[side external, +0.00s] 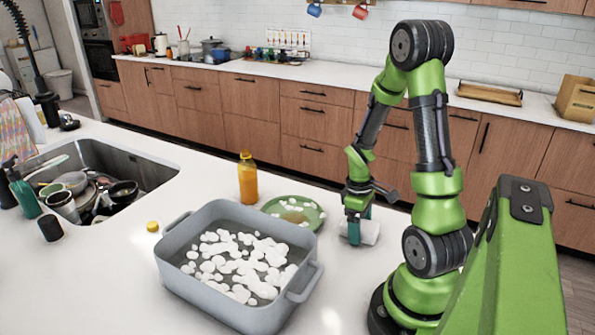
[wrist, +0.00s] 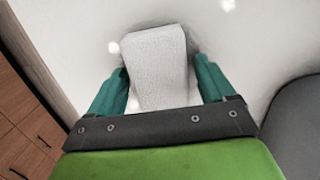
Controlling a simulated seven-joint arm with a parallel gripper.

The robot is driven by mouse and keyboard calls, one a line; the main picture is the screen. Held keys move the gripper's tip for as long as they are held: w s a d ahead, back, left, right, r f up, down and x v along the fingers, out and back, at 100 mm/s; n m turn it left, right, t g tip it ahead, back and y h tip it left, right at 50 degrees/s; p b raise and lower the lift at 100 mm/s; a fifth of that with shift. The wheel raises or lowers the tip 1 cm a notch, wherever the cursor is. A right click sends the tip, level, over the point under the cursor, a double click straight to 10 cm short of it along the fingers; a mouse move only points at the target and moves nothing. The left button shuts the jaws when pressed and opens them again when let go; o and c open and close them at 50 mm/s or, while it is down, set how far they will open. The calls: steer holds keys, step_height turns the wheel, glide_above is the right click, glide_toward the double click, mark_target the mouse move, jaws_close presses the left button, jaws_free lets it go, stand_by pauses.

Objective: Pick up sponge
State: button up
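The sponge (wrist: 158,52) is a pale grey-white block with a textured face, lying on the white counter. In the side view the sponge (side external: 370,232) shows beside my gripper's fingers, partly hidden by them. My gripper (wrist: 161,75) points down over the sponge, with one teal finger on each side of it. The fingers stand apart; a small gap shows at the right, while the left finger is very close to the sponge's edge. In the side view my gripper (side external: 358,228) is low, with its fingertips close to the counter.
A grey basin (side external: 178,268) with white suds stands left of my gripper, and its rim edges into the wrist view. A green plate (side external: 311,212) and an orange bottle (side external: 248,180) stand behind it. A sink (side external: 150,172) with dishes is far left. Counter around the sponge is clear.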

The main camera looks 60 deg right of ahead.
steer(key=c, duration=0.9)
step_height(320, 180, up, 10)
steer(key=shift+r, duration=0.1)
